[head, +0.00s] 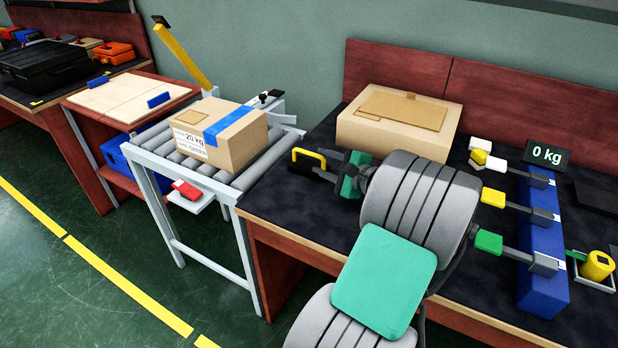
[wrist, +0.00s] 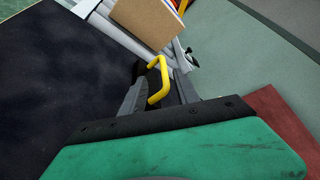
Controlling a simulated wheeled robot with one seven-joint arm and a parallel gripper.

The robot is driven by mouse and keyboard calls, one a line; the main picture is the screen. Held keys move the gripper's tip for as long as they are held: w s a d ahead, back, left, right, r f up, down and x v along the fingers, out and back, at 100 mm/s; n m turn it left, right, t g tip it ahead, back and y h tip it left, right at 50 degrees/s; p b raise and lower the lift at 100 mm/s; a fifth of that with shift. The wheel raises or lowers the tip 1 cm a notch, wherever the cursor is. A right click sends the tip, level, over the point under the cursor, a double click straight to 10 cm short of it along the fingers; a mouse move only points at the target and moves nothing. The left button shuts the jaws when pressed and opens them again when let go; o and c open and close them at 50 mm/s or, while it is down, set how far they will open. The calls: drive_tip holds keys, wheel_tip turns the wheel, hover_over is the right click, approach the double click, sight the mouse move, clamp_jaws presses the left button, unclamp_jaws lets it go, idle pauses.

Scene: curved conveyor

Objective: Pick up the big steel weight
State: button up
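No plain steel weight can be made out for certain. A yellow handle (head: 310,157) with a dark part under it is at the left edge of the dark bench top. It also shows in the wrist view (wrist: 163,72). My gripper (head: 322,170) is low over the bench, just beside this handle. In the wrist view, my gripper's fingers (wrist: 160,82) are apart, with the yellow handle between or just beyond their tips. Contact with the handle cannot be told. What the handle is fixed to is mostly hidden by my fingers.
A taped carton (head: 225,135) marked 20 kg sits on the roller conveyor (head: 270,160) to the left. A larger carton (head: 365,135) stands behind my gripper. A display (head: 546,155) reading 0 kg and a blue block (head: 540,245) with several clamps are at right.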

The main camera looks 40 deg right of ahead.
sight(310, 153)
drive_tip(key=shift+w+d, duration=0.2)
drive_tip(key=shift+w, duration=0.15)
drive_tip(key=b+x, duration=0.1)
drive_tip(key=x, duration=0.6)
drive_tip(key=shift+d+b, duration=0.1)
drive_tip(key=shift+b, duration=0.2)
drive_tip(key=shift+s+r, duration=0.1)
clamp_jaws()
idle(0.5)
drive_tip(key=shift+r, duration=0.2)
